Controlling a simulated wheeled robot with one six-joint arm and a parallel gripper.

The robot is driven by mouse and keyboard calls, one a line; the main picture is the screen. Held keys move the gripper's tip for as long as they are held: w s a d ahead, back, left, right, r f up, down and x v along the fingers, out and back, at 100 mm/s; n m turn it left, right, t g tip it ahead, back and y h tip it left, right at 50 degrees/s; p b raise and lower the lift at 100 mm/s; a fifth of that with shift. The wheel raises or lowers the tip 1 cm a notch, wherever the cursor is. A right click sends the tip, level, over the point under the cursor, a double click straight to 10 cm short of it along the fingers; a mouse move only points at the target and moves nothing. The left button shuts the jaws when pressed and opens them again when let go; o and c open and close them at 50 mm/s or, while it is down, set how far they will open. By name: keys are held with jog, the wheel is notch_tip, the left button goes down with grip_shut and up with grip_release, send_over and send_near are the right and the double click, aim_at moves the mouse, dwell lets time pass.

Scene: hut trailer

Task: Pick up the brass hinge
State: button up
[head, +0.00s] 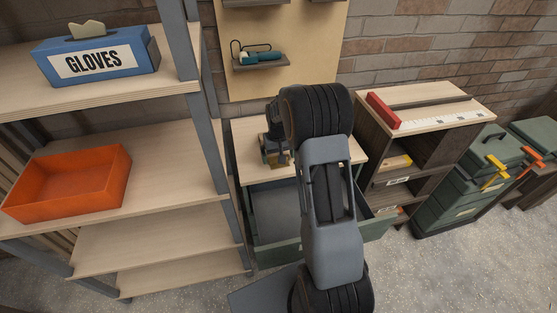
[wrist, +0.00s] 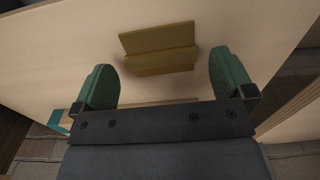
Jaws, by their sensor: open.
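The brass hinge (wrist: 158,62) shows in the wrist view as a dull yellow, bent plate with two leaves. It is on a pale wooden surface (wrist: 60,45). My gripper (wrist: 161,65) has its two green fingers spread wide, one to the left and one to the right of the hinge, with visible gaps on both sides. Nothing is between the pads in contact. In the head view my gripper (head: 275,154) is low over the pale top of the green drawer cabinet, and a small yellowish patch there may be the hinge, mostly hidden by my arm.
An open green drawer (head: 278,250) juts out below the cabinet top. A shelf rack with an orange bin (head: 68,187) and a blue gloves box (head: 95,55) stands left. A wooden stand with a red block (head: 383,110) is at right, with green toolboxes (head: 490,165) beyond.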

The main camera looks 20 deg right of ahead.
jog(key=shift+f, duration=0.65)
jog(key=c, duration=0.9)
